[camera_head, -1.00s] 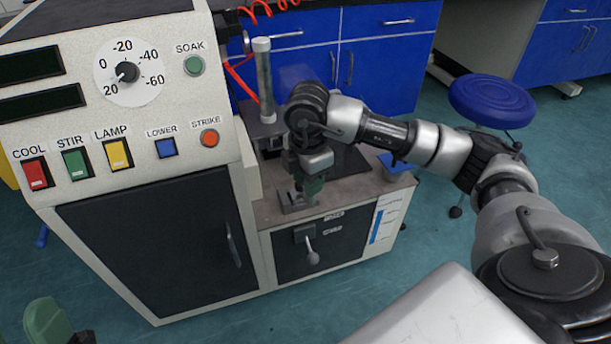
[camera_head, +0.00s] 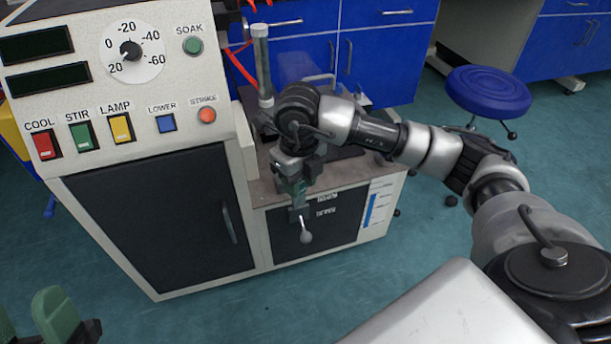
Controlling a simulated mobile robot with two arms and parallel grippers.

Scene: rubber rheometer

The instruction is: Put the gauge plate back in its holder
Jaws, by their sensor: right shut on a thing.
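My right gripper (camera_head: 297,195) points down at the front edge of the machine's low worktop (camera_head: 264,190), just above the small lever (camera_head: 306,237). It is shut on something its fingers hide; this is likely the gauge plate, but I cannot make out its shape. A holder cannot be told apart; the grey bracket seen earlier at this spot is now covered by the gripper. My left gripper (camera_head: 28,312) shows only partly at the bottom left corner, with green fingers apart and nothing seen between them.
The rheometer's control panel (camera_head: 75,100) with buttons and dial stands left of my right gripper. A vertical metal post (camera_head: 262,65) rises behind it. A blue stool (camera_head: 488,92) stands at the right, with blue cabinets (camera_head: 375,65) behind. The floor in front is clear.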

